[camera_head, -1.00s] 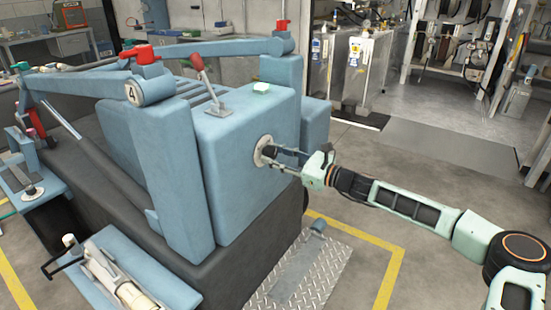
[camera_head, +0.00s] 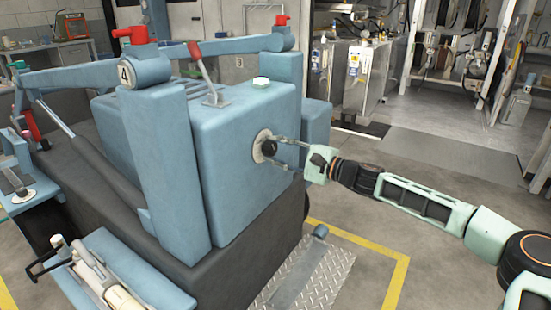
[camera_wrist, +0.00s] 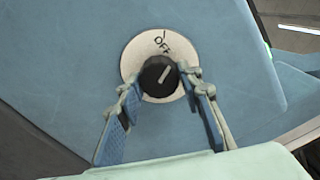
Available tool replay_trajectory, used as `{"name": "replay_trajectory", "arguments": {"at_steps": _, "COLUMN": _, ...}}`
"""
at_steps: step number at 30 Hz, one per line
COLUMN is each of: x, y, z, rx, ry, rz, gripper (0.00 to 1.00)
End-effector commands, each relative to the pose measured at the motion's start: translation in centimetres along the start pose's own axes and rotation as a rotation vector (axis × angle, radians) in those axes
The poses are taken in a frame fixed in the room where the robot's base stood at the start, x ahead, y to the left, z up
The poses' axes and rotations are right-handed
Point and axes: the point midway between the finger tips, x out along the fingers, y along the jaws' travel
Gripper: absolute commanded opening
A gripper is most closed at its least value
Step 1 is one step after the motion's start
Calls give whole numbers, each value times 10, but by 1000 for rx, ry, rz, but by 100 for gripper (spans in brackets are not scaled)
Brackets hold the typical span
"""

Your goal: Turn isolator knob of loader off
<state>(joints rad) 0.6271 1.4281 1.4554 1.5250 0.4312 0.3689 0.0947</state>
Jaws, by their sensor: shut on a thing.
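The loader (camera_head: 245,125) is the blue machine marked 4. Its isolator knob (camera_head: 269,147) is black and round, on a pale round plate (camera_head: 259,154) on the side face. In the wrist view the knob (camera_wrist: 159,74) has a white line slanting up to the right. The plate (camera_wrist: 133,59) carries the word OFF and a short mark above the knob. My gripper (camera_wrist: 161,83) has its fingers on either side of the knob and is shut on it. In the head view my gripper (camera_head: 279,150) reaches the knob from the right.
A red-handled lever (camera_head: 204,70) and a green-white button (camera_head: 261,83) are on top of the loader. A metal tread plate (camera_head: 310,272) and a yellow floor line (camera_head: 385,262) lie below my arm. The floor to the right is open.

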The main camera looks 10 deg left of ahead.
Motion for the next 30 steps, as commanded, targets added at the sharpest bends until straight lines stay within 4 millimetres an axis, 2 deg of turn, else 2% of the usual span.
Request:
{"name": "replay_trajectory", "arguments": {"at_steps": 6, "x": 0, "y": 3, "z": -2, "rx": -181, "ry": 1, "rz": 0, "gripper": 9}}
{"name": "replay_trajectory", "arguments": {"at_steps": 15, "x": 0, "y": 1, "z": -2, "rx": -345, "ry": 1, "rz": 0, "gripper": 9}}
{"name": "replay_trajectory", "arguments": {"at_steps": 30, "x": 0, "y": -1, "z": -1, "rx": -416, "ry": 1, "rz": 1, "gripper": 9}}
